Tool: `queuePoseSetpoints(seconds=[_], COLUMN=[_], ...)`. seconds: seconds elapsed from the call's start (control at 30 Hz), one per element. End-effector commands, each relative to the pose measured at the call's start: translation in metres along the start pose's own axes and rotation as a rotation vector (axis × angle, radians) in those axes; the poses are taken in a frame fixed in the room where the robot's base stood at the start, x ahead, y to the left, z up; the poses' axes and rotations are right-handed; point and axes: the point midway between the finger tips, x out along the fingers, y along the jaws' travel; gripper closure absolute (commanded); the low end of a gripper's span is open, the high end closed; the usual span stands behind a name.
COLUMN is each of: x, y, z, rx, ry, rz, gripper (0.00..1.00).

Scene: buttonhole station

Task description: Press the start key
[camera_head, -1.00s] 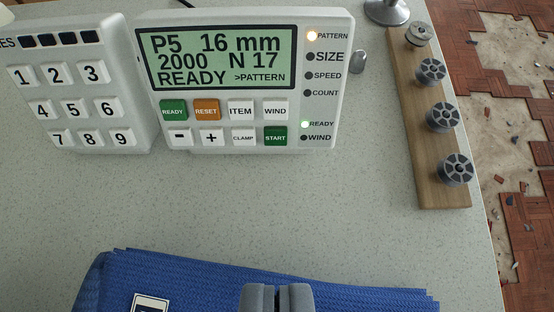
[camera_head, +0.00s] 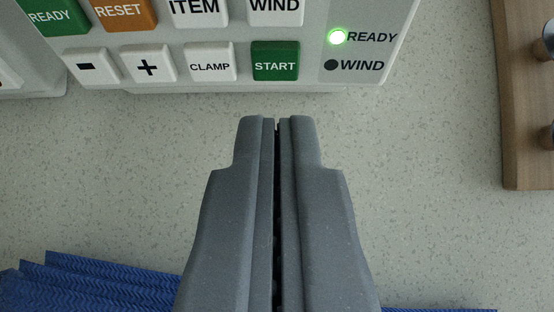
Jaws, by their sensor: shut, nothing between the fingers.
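The green START key (camera_head: 275,61) sits at the lower right of the key rows on the white control panel (camera_head: 310,65). My gripper (camera_head: 277,120) is shut and empty, its fingertips just below the START key in the picture, with a strip of pale worktop showing between them. They appear apart from the key; how far off in depth I cannot tell. The green READY lamp (camera_head: 337,36) on the panel is lit, and the WIND lamp (camera_head: 331,65) is dark.
The CLAMP key (camera_head: 210,62) is directly left of START, and the white WIND key (camera_head: 275,10) is above it. A wooden bobbin rack (camera_head: 520,110) stands at the right. Folded blue cloth (camera_head: 90,285) lies at the bottom left. The speckled worktop (camera_head: 130,180) between is clear.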

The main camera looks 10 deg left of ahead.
Motion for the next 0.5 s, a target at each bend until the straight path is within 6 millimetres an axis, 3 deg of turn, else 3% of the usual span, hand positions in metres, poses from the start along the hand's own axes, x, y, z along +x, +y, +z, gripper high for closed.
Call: queuePoseSetpoints(seconds=[0.23,0.5], x=[0.021,0.028], y=[0.0,0.0], z=[-0.009,-0.011], rx=[0.001,0.0], ry=[0.003,0.001], rz=[0.001,0.001], gripper=[1.0,1.0])
